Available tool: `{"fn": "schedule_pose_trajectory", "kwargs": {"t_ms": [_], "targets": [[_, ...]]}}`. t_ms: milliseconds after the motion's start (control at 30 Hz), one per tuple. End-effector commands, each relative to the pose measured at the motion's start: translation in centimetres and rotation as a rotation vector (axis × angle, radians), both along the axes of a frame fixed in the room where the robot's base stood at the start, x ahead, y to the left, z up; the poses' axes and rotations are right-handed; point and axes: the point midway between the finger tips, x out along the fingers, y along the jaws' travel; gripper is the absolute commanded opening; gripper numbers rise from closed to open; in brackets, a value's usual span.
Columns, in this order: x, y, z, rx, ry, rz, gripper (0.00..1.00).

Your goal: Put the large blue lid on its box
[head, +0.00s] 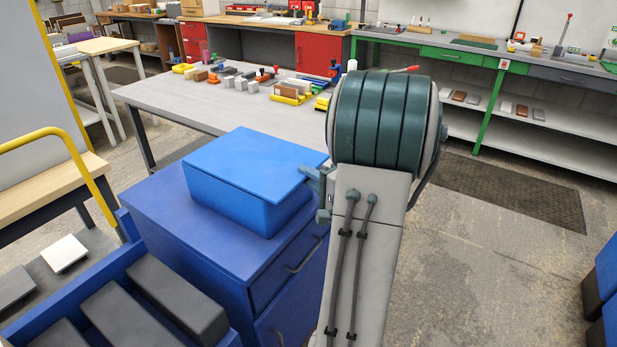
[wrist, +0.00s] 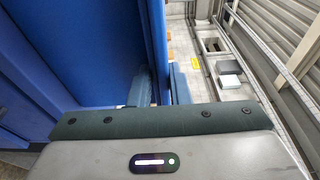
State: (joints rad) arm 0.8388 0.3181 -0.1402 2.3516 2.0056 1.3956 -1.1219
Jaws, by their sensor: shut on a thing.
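The large blue lid (head: 255,163) is a flat, bright blue panel lying over the top of its blue box (head: 236,208). It covers the box opening and looks roughly level. I cannot tell whether it is fully seated or slightly raised. The box stands on a darker blue cabinet (head: 165,215). My gripper (head: 317,182) is at the lid's right edge, partly hidden by my arm, and is shut on that edge. In the wrist view, my gripper (wrist: 160,88) has its two fingers on either side of the blue lid (wrist: 157,45).
A dark blue tray with black blocks (head: 150,300) is at lower left, beside a yellow rail (head: 60,140). A grey table (head: 200,95) with many small parts stands behind the cabinet. Open floor (head: 480,250) lies to the right.

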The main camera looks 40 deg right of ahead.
Motion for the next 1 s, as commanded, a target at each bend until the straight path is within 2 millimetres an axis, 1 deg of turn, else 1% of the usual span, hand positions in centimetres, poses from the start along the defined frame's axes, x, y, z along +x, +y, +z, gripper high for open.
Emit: {"fn": "schedule_pose_trajectory", "kwargs": {"t_ms": [200, 233, 267, 300, 567, 667, 767, 867, 1000], "targets": [[0.0, 0.0, -0.3, -0.001, -0.001, 0.0, 0.0], [0.0, 0.0, -0.2, -0.001, -0.001, 0.0, 0.22], [0.0, 0.0, -0.2, -0.001, -0.001, 0.0, 0.31], [0.0, 0.0, -0.2, -0.001, -0.001, 0.0, 0.42], [0.0, 0.0, -0.2, 0.0, 0.001, 0.0, 0.42], [-0.4, -0.1, -0.2, -0.001, 0.0, -0.002, 0.42], [-1.6, -0.3, -0.3, -0.002, 0.001, -0.004, 0.42], [-3.5, -0.6, -0.3, -0.002, 0.0, -0.006, 0.42], [-6.8, -1.1, -0.3, -0.001, -0.001, -0.006, 0.42]]}}
